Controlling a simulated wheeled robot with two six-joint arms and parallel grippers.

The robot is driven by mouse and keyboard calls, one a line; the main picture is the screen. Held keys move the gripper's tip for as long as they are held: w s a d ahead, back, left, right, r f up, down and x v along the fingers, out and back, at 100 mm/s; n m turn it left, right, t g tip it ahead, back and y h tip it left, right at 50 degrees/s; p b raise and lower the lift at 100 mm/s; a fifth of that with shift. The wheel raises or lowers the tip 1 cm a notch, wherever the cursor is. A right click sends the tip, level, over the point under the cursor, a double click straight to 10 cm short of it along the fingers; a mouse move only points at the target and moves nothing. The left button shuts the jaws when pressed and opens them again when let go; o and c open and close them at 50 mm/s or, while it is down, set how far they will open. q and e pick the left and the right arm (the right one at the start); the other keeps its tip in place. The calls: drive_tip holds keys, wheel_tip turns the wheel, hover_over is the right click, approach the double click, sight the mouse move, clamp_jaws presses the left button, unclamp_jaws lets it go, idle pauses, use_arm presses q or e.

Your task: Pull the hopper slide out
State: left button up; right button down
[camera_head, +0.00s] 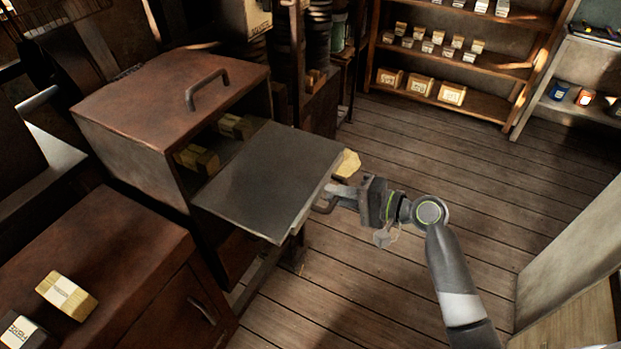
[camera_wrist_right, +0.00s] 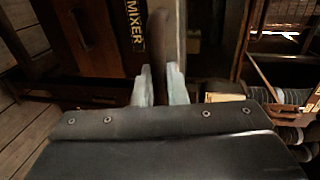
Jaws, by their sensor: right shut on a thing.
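The hopper slide (camera_head: 270,180) is a flat dark grey plate. It sticks out to the right from the open front of a rusty brown box (camera_head: 165,100). My left gripper is not in view.
Yellowish bundles (camera_head: 198,158) sit inside the box. A brown cabinet (camera_head: 110,245) stands at the lower left with another bundle (camera_head: 66,295) on top. Shelves (camera_head: 455,55) stand at the back.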

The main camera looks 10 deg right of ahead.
drive_tip(key=f+v, duration=0.1)
drive_tip(key=v, duration=0.5)
drive_tip(key=shift+f, duration=0.15)
drive_tip(key=shift+d, duration=0.1)
drive_tip(key=c, duration=1.9)
unclamp_jaws()
drive_tip(key=o, duration=0.4)
drive_tip(key=shift+s+d, duration=0.15)
drive_tip(key=shift+d, duration=0.05)
drive_tip(key=shift+c, duration=0.2)
drive_tip(key=shift+a, duration=0.1)
